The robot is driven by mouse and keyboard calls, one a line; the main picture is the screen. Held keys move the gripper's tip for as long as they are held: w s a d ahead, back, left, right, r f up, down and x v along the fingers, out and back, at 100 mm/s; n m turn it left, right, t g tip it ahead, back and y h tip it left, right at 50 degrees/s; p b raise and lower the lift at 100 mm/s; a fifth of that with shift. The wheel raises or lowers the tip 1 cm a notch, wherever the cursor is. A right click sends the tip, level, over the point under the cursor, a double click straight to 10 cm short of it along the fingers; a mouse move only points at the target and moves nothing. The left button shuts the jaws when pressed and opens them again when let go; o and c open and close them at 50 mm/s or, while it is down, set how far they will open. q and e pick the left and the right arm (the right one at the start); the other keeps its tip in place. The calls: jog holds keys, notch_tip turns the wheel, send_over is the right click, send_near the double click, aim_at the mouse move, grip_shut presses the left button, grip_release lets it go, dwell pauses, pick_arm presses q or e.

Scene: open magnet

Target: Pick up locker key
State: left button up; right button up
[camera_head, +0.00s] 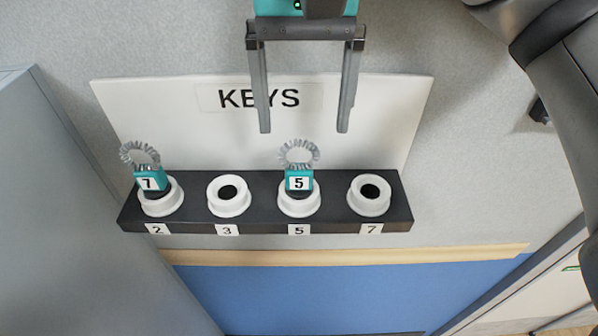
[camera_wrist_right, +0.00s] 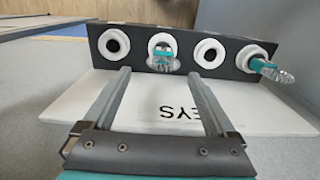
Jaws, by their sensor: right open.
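Two teal locker keys with coiled grey wristbands sit in white round holders on a black key rack (camera_head: 264,215). The key tagged 5 (camera_head: 299,181) is in the holder labelled 5. My right gripper (camera_head: 304,130) is open and empty, in front of the white KEYS board, above the key tagged 5. In the right wrist view, the key tagged 5 (camera_wrist_right: 162,61) shows beyond and between the open fingers. My left gripper is not in view.
Holders 3 (camera_head: 228,208) and 7 (camera_head: 369,207) hold no key. The white KEYS board (camera_head: 160,110) rises behind the rack. A grey cabinet side (camera_head: 60,210) stands at the left. A blue panel with a wooden edge (camera_head: 350,257) lies below the rack.

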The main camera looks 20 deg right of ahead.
aim_at(299, 163)
notch_tip(299, 163, down, 4)
jog(key=shift+r, duration=0.15)
jog(key=shift+w+a+f+p, duration=0.1)
jog(key=shift+f+p, duration=0.3)
jog(key=shift+f, duration=1)
jog(key=shift+w+a+f+p, duration=0.1)
jog(key=shift+f+p, duration=0.25)
jog(key=shift+f, duration=1)
jog(key=shift+c, duration=0.2)
jog(key=c, duration=1.3)
jog(key=shift+o, duration=0.2)
jog(key=shift+r, duration=0.1)
